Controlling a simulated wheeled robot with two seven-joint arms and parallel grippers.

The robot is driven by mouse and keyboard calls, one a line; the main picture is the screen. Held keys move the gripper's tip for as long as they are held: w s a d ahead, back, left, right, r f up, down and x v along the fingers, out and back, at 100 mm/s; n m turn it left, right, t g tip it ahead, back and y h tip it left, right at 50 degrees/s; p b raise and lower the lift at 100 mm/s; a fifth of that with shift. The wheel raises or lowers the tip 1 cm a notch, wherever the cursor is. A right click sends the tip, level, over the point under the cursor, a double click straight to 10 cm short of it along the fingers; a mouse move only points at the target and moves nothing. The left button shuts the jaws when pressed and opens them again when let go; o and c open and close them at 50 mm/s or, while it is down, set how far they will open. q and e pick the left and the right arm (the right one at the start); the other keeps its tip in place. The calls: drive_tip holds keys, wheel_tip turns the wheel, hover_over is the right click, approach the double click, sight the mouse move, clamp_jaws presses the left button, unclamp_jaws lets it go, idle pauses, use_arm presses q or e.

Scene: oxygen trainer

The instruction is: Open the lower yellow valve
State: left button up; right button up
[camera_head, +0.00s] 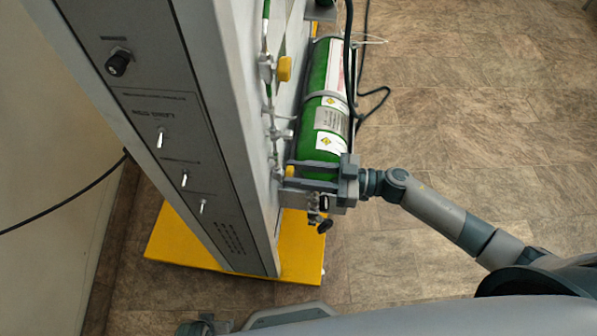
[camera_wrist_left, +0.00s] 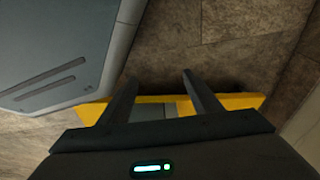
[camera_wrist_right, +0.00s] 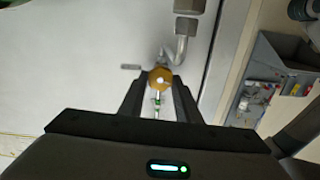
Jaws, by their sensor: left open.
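The lower yellow valve (camera_head: 290,171) is a small round knob on the side of the grey panel cabinet, partly hidden by my right gripper (camera_head: 290,174). In the right wrist view the valve (camera_wrist_right: 160,78) sits between my right fingertips, which are closed in on its two sides. The upper yellow valve (camera_head: 285,68) is farther up the same pipework, clear of my gripper. My left gripper (camera_wrist_left: 157,80) is open and empty, above the floor and the yellow base, away from the valves.
A green cylinder (camera_head: 322,117) with labels stands beside the cabinet (camera_head: 232,130), just beyond my right gripper. Black cables (camera_head: 372,103) hang by it. The cabinet stands on a yellow base (camera_head: 182,240). A grey bin (camera_wrist_right: 265,82) shows in the right wrist view. Floor at right is open.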

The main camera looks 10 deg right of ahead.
drive_tip(key=shift+n, duration=0.3)
use_arm(q)
drive_tip(key=shift+s+d+f, duration=0.1)
drive_tip(key=shift+s+d, duration=0.05)
drive_tip(key=shift+d, duration=0.1)
use_arm(e)
drive_tip(key=shift+s+n, duration=0.1)
drive_tip(key=shift+n, duration=3.2)
